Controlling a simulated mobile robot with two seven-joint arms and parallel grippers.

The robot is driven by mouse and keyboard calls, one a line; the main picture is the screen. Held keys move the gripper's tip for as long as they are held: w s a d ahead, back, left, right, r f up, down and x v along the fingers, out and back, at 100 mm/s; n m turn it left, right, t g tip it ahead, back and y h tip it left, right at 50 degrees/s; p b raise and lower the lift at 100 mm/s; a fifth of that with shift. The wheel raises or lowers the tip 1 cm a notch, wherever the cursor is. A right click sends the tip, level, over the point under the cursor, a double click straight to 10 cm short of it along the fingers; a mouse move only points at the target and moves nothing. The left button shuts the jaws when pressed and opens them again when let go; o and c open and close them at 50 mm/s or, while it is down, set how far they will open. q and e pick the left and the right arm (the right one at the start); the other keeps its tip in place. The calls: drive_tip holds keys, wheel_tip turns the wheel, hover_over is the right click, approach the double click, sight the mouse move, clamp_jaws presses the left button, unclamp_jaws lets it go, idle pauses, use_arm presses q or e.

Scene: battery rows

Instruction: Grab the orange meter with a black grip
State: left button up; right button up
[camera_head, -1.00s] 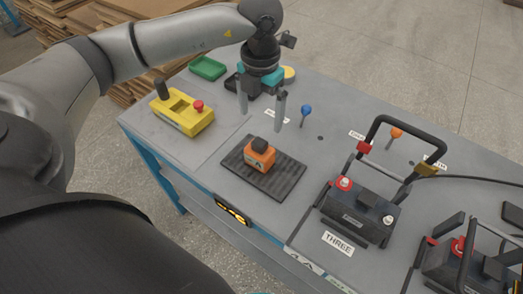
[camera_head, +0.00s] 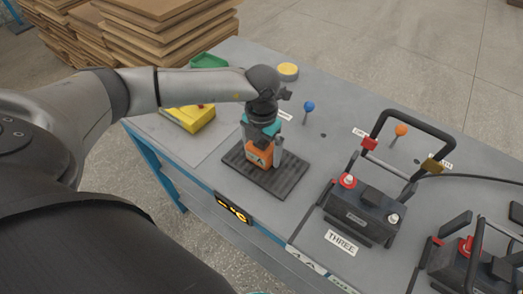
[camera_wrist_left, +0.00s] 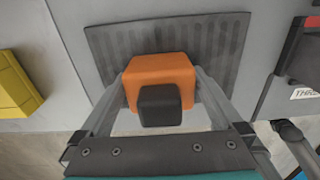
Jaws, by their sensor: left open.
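The orange meter (camera_head: 260,153) stands on a dark ribbed mat (camera_head: 285,184) on the grey table. Its black grip (camera_wrist_left: 160,105) shows on top in the left wrist view, where the orange body (camera_wrist_left: 160,72) lies between the fingers. My left gripper (camera_head: 263,150) is down over the meter, pointing downward. Its jaws are open, with one finger on each side of the meter. In the head view the gripper hides the black grip and the meter's upper part. My right gripper is not in view.
A yellow control box (camera_head: 190,117) is left of the mat, partly behind my left arm. Black battery units with tall handles (camera_head: 362,210) stand to the right. A blue knob (camera_head: 308,107) is behind the mat. A green tray (camera_head: 208,61) lies at the back.

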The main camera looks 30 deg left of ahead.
use_arm(q)
drive_tip(key=shift+f, duration=0.15)
drive_tip(key=c, duration=1.3)
